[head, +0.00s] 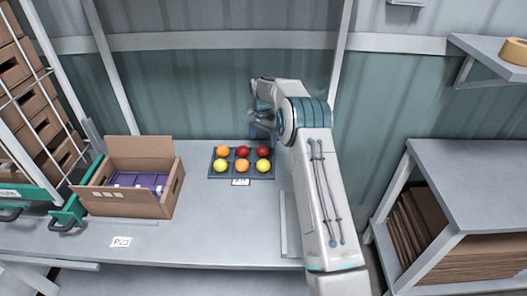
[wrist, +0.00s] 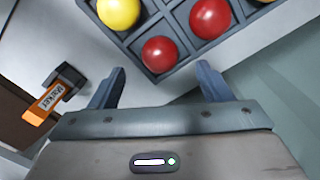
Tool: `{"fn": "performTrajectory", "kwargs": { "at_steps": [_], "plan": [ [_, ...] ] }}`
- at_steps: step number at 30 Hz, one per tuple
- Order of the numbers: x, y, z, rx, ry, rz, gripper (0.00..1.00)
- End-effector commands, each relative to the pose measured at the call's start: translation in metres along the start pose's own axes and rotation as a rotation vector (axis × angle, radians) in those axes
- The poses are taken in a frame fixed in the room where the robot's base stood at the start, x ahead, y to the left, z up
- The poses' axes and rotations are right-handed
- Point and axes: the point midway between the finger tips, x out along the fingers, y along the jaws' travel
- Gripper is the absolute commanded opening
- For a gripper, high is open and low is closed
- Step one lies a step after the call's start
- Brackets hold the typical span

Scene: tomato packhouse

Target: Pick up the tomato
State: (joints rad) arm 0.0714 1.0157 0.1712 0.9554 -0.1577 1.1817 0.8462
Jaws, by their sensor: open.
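Several tomatoes sit one to a cell in a dark divided tray (head: 232,177) on the table. In the head view the back row has an orange tomato (head: 222,151) and two red ones; the front row has yellow and orange ones. My gripper (wrist: 162,72) is open and empty, above the tray's back right end. In the wrist view the back right corner red tomato (wrist: 160,54) appears just beyond the gap between my fingertips, not gripped. Another red tomato (wrist: 210,18) and a yellow tomato (wrist: 118,12) sit in the cells beside it.
An open cardboard box (head: 125,203) with purple contents stands left of the tray on the grey table (head: 215,225). A black thing with an orange label (wrist: 43,103) shows in the wrist view. A corrugated wall (head: 200,95) rises behind. The table between box and tray is clear.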

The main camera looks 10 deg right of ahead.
Motion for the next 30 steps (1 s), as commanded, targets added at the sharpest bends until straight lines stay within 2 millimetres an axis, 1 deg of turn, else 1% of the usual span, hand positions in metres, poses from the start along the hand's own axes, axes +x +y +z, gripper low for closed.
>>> {"fn": "performTrajectory", "kwargs": {
  "at_steps": [5,12,15,18,23,24,27,30],
  "plan": [
    [0.011,0.000,-0.001,0.000,-0.002,0.001,0.72],
    [0.045,0.001,-0.004,0.000,-0.003,0.001,0.72],
    [0.053,0.000,-0.004,-0.001,-0.002,0.000,0.72],
    [0.057,0.000,-0.004,-0.001,-0.001,0.000,0.72],
    [0.057,0.000,-0.004,-0.001,0.000,-0.001,0.72],
    [0.057,0.000,-0.004,-0.001,0.000,0.000,0.60],
    [0.057,0.000,-0.004,-0.001,0.000,-0.001,0.35],
    [0.057,0.000,-0.004,-0.001,0.000,0.000,0.35]
  ]
}}
